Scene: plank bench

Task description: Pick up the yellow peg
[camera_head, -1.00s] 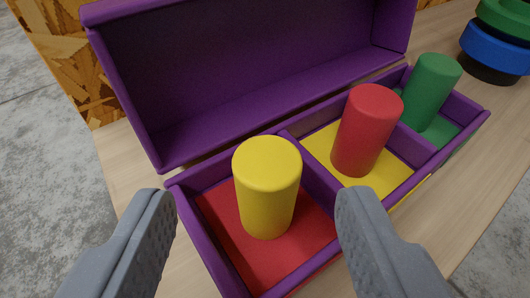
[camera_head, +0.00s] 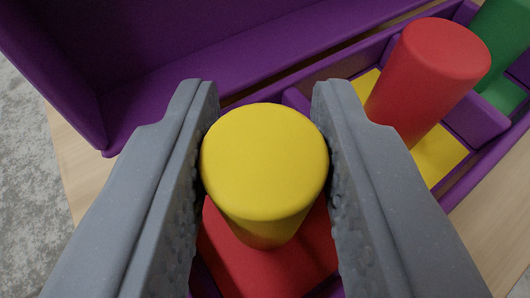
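The yellow peg (camera_head: 264,160) stands between the two fingers of my gripper (camera_head: 265,150). Both fingers press against its sides, so the gripper is shut on it. The peg's lower end shows just above or on the red floor (camera_head: 262,272) of the left compartment of the purple box; I cannot tell whether it is lifted. The fingers hide the compartment's side walls in part.
The red peg (camera_head: 425,80) stands in the yellow compartment to the right, close to my right finger. The green peg (camera_head: 502,45) is beyond it at the right edge. The purple box's open lid (camera_head: 160,55) rises behind the pegs.

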